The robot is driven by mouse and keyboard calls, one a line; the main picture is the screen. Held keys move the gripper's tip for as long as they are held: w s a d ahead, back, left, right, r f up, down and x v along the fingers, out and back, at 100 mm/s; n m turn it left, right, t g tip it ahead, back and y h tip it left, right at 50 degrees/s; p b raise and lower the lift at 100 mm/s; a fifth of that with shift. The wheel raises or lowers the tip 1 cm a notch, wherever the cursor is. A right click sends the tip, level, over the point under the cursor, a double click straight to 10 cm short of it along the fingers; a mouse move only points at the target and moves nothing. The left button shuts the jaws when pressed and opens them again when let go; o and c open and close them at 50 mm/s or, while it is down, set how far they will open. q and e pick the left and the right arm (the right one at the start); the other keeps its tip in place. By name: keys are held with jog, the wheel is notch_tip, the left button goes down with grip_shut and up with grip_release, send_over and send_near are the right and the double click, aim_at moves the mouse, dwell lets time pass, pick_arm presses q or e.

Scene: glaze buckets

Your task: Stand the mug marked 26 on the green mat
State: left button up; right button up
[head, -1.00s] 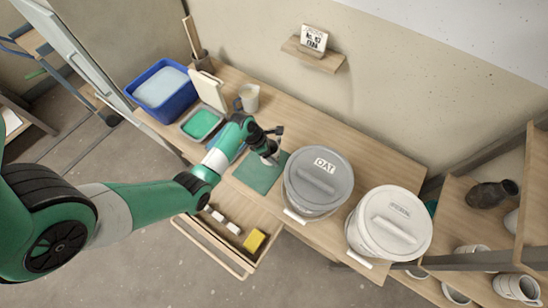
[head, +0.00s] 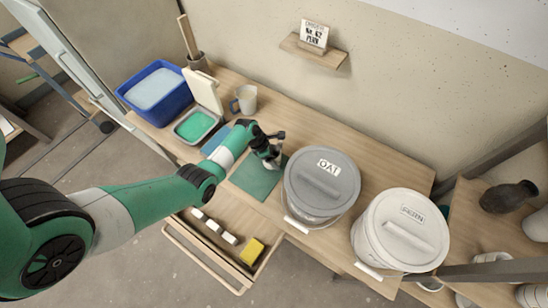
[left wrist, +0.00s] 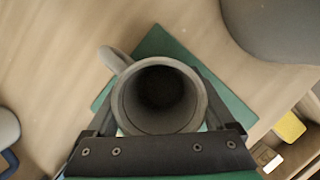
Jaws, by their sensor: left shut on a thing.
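My left gripper (left wrist: 160,118) is shut on a grey mug (left wrist: 158,92), one finger on each side of its body. The left wrist view looks down into the mug, which appears empty, with its handle at the upper left. No number shows on it. In the head view my left gripper (head: 271,156) and the mug are over the far part of the green mat (head: 257,178). The mat also shows around the mug in the left wrist view (left wrist: 154,46). Whether the mug's base touches the mat is hidden. My right gripper is not in view.
A grey lidded bucket (head: 321,185) stands close right of the mat, with a white one (head: 402,232) beyond. Another mug (head: 245,99), a green-filled tray (head: 196,125) and a blue tub (head: 157,92) stand behind left. An open drawer (head: 225,240) juts out in front.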

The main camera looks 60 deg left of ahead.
pick_arm(q)
jog(key=o, duration=1.4)
jog(key=shift+o, duration=0.2)
jog(key=shift+r+p, duration=0.4)
jog(key=p+v, duration=0.6)
jog(key=v, duration=0.4)
jog(key=shift+s+r+p, duration=0.2)
jog(key=shift+r+p, duration=0.05)
jog(key=shift+p, duration=0.1)
jog(key=shift+s+a+r, duration=0.1)
jog(key=shift+s+r, duration=0.15)
jog(key=shift+r, duration=0.15)
